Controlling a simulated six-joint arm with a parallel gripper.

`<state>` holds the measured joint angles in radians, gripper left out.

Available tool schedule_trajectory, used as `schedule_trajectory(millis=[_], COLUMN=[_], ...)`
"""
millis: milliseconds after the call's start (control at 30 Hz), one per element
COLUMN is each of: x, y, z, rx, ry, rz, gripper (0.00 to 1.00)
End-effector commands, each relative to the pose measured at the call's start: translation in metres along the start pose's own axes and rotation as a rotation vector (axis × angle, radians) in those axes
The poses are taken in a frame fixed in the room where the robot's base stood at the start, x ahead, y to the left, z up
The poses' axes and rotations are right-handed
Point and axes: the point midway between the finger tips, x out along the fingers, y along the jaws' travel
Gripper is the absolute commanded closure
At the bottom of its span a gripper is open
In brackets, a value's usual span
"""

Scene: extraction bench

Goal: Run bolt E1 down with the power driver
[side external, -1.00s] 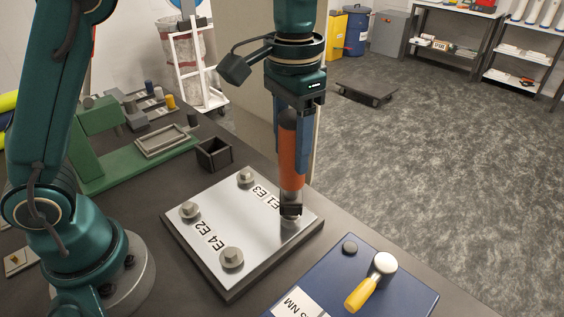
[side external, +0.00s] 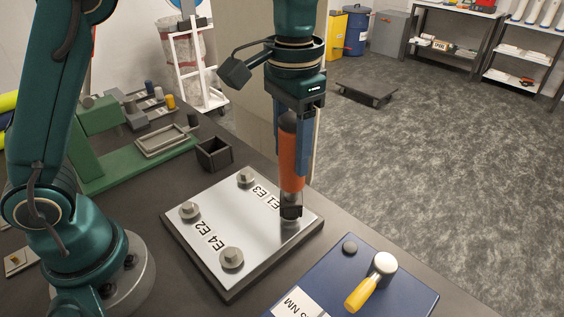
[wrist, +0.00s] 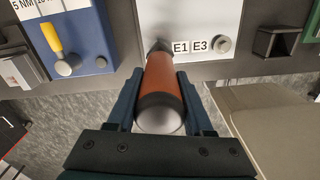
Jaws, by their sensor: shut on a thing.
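My gripper (side external: 304,165) is shut on the power driver (side external: 291,155), which has an orange body with dark ends. The driver stands upright, nose down, over the plate corner beside the E1 label. In the wrist view the driver (wrist: 161,88) lies between both fingers (wrist: 162,103). Its nose is at or just above the E1 position; bolt E1 is hidden under it, and contact cannot be told. The metal plate (side external: 238,215) carries three other visible bolts: E3 (side external: 246,176), E2 (side external: 190,210) and E4 (side external: 232,257).
A blue board (side external: 400,290) with a yellow-handled tool (side external: 362,292) and a dark knob (side external: 350,248) lies at the front right. A small dark open box (side external: 214,154) stands behind the plate. A green fixture (side external: 110,165) is at the left. Floor beyond the bench is mostly open.

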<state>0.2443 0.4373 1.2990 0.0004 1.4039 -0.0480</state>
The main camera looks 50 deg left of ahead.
Motion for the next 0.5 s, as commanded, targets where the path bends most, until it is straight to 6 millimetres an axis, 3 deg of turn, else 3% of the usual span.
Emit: schedule_trajectory(millis=[500], x=[0.0034], y=[0.0001], z=[-0.0003], rx=[0.0], ry=[0.002], rz=[0.001], gripper=[1.0])
